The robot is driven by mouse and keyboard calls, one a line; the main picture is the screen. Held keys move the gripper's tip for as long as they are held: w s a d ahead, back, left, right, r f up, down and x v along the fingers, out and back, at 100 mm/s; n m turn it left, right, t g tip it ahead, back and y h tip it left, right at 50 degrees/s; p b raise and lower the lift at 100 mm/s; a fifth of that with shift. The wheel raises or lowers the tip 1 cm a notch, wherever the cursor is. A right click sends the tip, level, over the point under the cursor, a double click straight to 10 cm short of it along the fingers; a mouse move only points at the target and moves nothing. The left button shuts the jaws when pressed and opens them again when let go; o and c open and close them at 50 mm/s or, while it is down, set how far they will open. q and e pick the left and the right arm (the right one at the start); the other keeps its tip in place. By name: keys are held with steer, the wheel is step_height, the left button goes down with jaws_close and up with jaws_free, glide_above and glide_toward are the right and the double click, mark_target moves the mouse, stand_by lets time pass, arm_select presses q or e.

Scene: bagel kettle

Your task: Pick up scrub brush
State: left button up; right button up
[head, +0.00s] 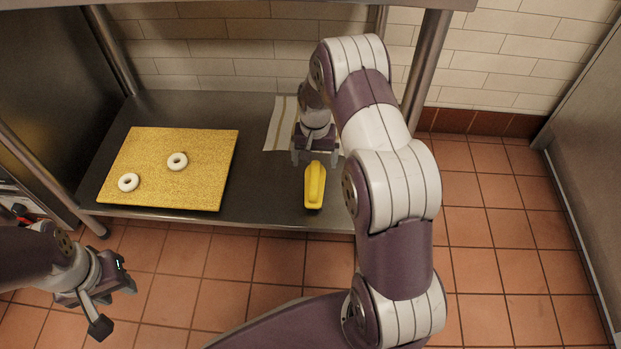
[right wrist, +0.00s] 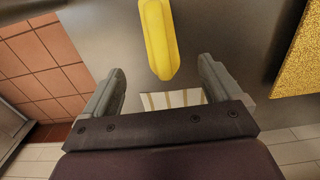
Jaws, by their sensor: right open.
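The yellow scrub brush (head: 314,186) lies on the metal shelf near its front edge, to the right of the board. In the right wrist view the brush (right wrist: 158,40) shows at the top, ahead of the fingertips and roughly midway between them. My right gripper (head: 314,158) is open and empty, just behind the far end of the brush; its two fingers (right wrist: 160,80) are spread wide. Whether it touches the brush I cannot tell. My left gripper (head: 112,306) hangs at the lower left, over the floor and away from the brush, with its fingers spread apart.
A striped towel (head: 279,125) lies beneath and beside my right gripper. Metal posts (head: 424,75) stand at the shelf's corners. Bare shelf separates board and brush.

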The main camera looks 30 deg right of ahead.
mark_target(315, 175)
step_height(315, 175, down, 11)
steer(key=b, duration=0.7)
steer(key=shift+w+b, duration=0.1)
steer(key=shift+b, duration=0.2)
steer(key=shift+r, duration=0.25)
steer(key=c, duration=1.2)
